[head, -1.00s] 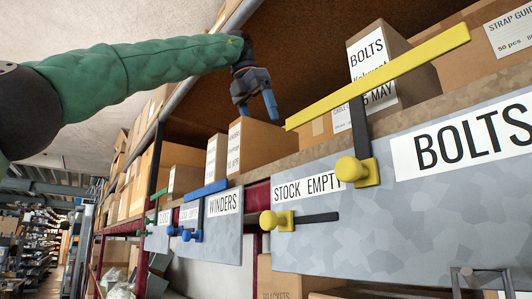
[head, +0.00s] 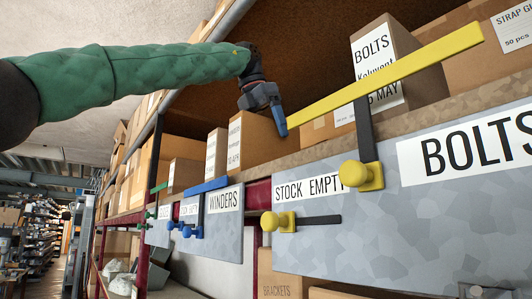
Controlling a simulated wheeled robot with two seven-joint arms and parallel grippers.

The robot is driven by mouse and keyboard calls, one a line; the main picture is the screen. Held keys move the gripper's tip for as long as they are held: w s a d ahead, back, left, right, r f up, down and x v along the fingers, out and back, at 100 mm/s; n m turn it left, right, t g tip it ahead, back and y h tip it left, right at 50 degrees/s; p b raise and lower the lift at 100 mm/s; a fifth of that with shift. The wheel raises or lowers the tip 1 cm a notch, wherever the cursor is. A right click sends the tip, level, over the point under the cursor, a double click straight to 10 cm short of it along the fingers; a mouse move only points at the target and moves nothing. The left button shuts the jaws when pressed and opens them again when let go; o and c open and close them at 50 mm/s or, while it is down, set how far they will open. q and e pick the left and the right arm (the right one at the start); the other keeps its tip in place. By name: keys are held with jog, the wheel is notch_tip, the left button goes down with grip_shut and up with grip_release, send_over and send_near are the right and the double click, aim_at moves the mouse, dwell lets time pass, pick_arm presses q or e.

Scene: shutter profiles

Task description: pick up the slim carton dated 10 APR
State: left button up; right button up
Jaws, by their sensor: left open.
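A slim brown carton (head: 257,143) stands on the upper shelf, left of the yellow bar. Its narrow white label (head: 234,145) is seen at a steep angle; the last line seems to end in APR, but I cannot read the day. A similar labelled carton (head: 212,155) stands just to its left. My left gripper (head: 277,122) is open, by the carton's upper right part and near the yellow bar's left end. It overlaps the carton in the picture; I cannot tell whether they touch. One finger is mostly hidden. My right gripper is not in view.
A yellow bar (head: 400,75) on a dark upright crosses in front of the shelf, with a yellow knob (head: 361,174) below. A BOLTS carton (head: 372,60) marked 5 MAY stands behind it. Grey sign panels (head: 430,205) line the shelf front. Shelf space shows between the two cartons.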

pick_arm(q)
jog(key=shift+f, duration=0.25)
dwell(0.4)
jog(key=c, duration=1.7)
grip_shut()
jog(key=shift+r, duration=0.15)
